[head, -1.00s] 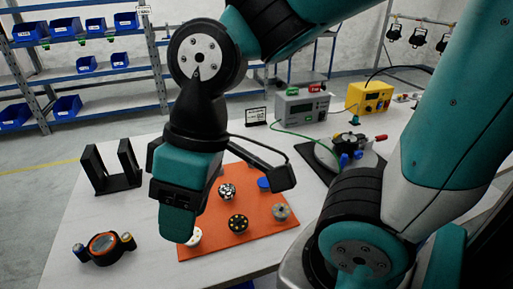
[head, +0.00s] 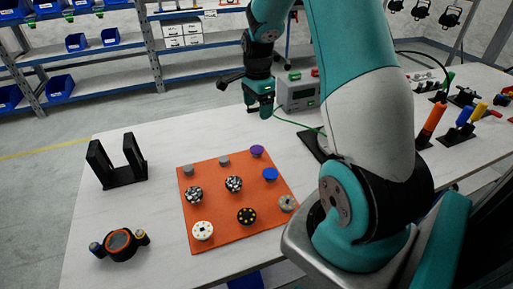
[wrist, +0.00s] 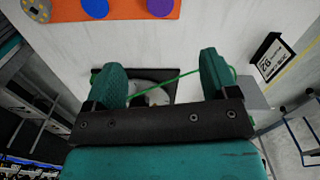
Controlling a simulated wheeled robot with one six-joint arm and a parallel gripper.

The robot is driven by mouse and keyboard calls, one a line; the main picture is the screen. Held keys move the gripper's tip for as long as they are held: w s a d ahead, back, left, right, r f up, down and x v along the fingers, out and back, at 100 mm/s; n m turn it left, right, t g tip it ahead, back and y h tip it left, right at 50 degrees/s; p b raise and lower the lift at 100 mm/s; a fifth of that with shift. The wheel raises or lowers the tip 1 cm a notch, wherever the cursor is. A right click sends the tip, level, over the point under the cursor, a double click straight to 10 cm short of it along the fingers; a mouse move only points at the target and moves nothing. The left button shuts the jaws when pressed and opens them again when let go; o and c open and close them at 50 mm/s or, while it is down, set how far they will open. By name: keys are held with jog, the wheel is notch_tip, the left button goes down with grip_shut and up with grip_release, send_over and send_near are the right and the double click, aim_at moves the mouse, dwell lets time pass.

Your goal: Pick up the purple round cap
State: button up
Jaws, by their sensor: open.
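The purple round cap (head: 257,151) stands at the far right corner of the orange mat (head: 232,205). In the wrist view, the purple cap (wrist: 160,6) is at the top edge, partly cut off. My gripper (head: 265,108) is beyond the mat's far right corner, raised above the table and apart from the cap. In the wrist view my gripper (wrist: 163,78) has its two fingers spread with nothing held between them.
A blue cap (head: 270,174) stands just in front of the purple one. Several other caps and grey pieces share the mat. A grey box (head: 298,92) is close to my gripper. A black stand (head: 120,164) and an orange-ringed object (head: 119,244) are at left.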

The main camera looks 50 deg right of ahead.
aim_at(256, 149)
notch_tip(256, 149, down, 15)
jog(key=p, duration=0.2)
jog(key=shift+w+a+f+p, duration=0.1)
jog(key=shift+w+a+p, duration=0.05)
jog(key=shift+p, duration=0.15)
jog(key=shift+f, duration=0.25)
dwell(0.4)
jog(key=c, duration=1)
